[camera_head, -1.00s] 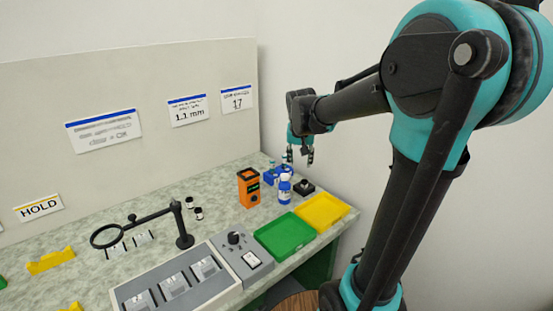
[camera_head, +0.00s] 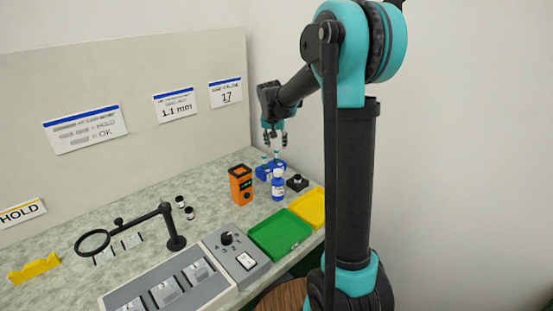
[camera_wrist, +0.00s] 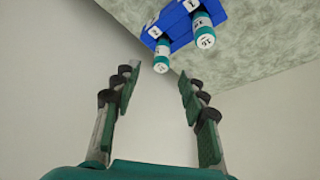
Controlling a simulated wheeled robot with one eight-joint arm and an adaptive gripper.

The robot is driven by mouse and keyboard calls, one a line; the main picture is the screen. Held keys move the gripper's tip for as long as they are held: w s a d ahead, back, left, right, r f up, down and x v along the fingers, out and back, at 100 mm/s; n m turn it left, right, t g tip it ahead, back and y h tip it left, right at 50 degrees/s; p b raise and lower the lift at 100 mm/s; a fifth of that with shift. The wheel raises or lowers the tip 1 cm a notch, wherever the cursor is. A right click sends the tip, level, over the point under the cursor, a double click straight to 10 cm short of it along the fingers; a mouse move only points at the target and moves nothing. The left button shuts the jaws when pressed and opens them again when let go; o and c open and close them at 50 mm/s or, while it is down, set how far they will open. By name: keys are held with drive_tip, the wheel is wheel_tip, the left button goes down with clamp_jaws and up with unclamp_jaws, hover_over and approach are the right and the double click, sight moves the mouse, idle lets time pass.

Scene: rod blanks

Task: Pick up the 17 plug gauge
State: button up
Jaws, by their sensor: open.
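A blue rack (camera_head: 266,173) stands at the far right of the bench. It also shows at the top of the wrist view (camera_wrist: 183,22). Two plug gauges with teal and white ends stick out of it. In the wrist view one gauge (camera_wrist: 161,57) is at the left and another (camera_wrist: 203,30) at the right. Their small end numbers are too blurred to tell surely which is 17. My gripper (camera_head: 274,143) is open and empty above the rack. In the wrist view its fingertips (camera_wrist: 159,82) point toward the rack, apart from both gauges.
An orange device (camera_head: 241,185), a blue bottle (camera_head: 278,185) and a small black block (camera_head: 297,183) stand close to the rack. A green tray (camera_head: 280,235) and a yellow tray (camera_head: 310,207) lie in front. A wall sign (camera_head: 226,93) reads 17.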

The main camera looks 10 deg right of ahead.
sight(277, 150)
drive_tip(key=shift+s+x, duration=0.1)
drive_tip(key=shift+x, duration=1.45)
drive_tip(key=shift+s+x, duration=0.15)
drive_tip(key=shift+x, duration=1.45)
drive_tip(key=shift+a+f, duration=0.1)
drive_tip(key=shift+a, duration=0.05)
drive_tip(key=shift+c, duration=0.6)
clamp_jaws()
